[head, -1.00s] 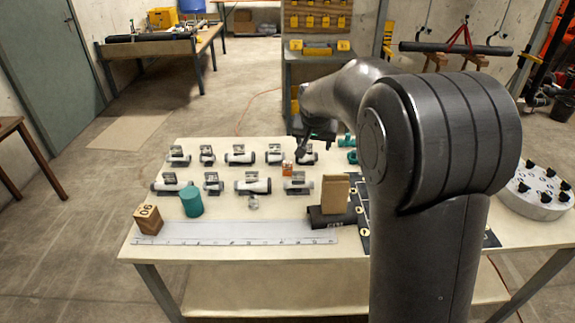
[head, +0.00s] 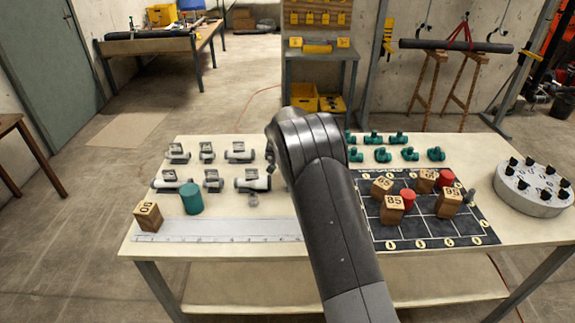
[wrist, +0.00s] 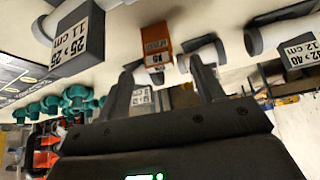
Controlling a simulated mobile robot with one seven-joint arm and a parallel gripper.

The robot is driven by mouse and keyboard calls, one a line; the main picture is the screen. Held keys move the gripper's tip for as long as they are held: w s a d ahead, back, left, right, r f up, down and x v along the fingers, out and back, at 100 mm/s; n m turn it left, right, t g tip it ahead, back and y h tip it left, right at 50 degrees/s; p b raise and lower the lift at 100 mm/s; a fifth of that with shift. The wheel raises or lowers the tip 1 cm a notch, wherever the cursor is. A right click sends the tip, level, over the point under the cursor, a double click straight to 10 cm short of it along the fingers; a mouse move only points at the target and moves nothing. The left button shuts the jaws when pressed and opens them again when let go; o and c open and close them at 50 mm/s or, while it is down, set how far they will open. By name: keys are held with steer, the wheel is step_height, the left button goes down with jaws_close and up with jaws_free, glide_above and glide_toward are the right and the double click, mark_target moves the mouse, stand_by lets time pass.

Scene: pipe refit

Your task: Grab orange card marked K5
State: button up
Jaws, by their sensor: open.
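A small orange card (wrist: 157,42) stands upright on the cream tabletop, upper middle of the wrist view. A pale strip with dark marks runs along its lower edge, too small to read surely. My gripper (wrist: 165,80) is open and empty, its two dark fingers pointing toward the card. The card appears between the finger directions, just beyond the tips and apart from them. In the head view my arm hides the card and most of the gripper.
Grey-white pipe fittings with label plates flank the card, including a dark labelled block (wrist: 78,35) and a pipe piece (wrist: 285,38). Teal fittings (head: 383,155), a black grid board (head: 415,232) with wooden blocks, and a round grey disc (head: 533,200) stand right. A teal cylinder (head: 191,199) stands left.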

steer(key=shift+x, duration=3.25)
steer(key=shift+d, duration=0.1)
steer(key=c, duration=1.1)
steer(key=shift+o, duration=0.2)
steer(key=shift+r, duration=0.15)
